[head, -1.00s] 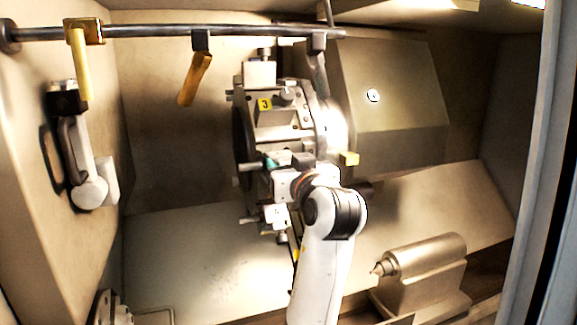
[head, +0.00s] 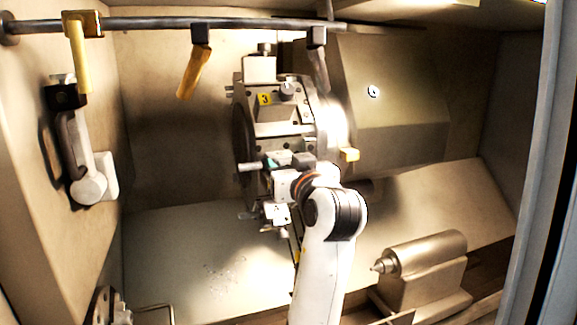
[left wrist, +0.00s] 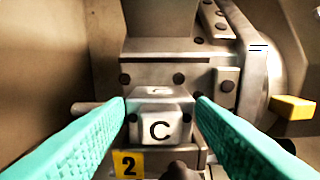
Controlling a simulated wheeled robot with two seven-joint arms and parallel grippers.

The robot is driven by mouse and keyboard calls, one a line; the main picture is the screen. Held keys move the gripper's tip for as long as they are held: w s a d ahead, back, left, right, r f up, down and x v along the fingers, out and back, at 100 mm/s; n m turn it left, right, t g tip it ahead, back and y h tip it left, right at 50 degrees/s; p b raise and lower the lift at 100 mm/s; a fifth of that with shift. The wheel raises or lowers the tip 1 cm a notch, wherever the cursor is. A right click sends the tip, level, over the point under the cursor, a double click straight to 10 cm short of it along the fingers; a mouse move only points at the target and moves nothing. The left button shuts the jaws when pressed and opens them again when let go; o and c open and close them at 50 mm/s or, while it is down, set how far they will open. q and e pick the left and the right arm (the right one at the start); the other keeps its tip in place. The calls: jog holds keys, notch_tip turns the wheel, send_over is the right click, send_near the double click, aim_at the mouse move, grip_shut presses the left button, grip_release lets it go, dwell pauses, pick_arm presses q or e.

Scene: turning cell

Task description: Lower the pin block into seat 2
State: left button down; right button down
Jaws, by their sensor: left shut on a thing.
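The pin block (left wrist: 160,125) is a pale grey block with a dark letter C on its front. In the left wrist view it stands between the teal fingers of my left gripper (left wrist: 160,103), which is shut on it. The yellow plate with a 2 (left wrist: 124,164) marks seat 2, just below and left of the block. I cannot tell whether the block touches the seat. In the head view my left gripper (head: 282,161) is at the turret's front face, and my wrist hides most of the block. My right gripper is not in view.
The turret (head: 285,125) carries a yellow 3 plate (head: 265,99) above my gripper. A yellow piece (head: 348,154) sticks out at its right. A rail (head: 150,25) with hanging handles crosses the top. The tailstock (head: 428,262) stands lower right.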

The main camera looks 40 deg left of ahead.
pick_arm(q)
jog(key=c, duration=0.9)
grip_release()
jog(key=shift+r, duration=0.15)
jog(key=shift+c, duration=0.2)
jog(key=o, duration=0.4)
jog(key=shift+s+d, duration=0.15)
jog(key=shift+d+f+b, duration=0.2)
jog(key=shift+f+b, duration=0.1)
jog(key=b+v, duration=0.2)
jog(key=v, duration=0.4)
jog(key=b+v, duration=0.3)
jog(key=v, duration=0.2)
jog(key=shift+s+d+r, duration=0.2)
jog(key=shift+d+r, duration=0.05)
jog(key=shift+d, duration=0.05)
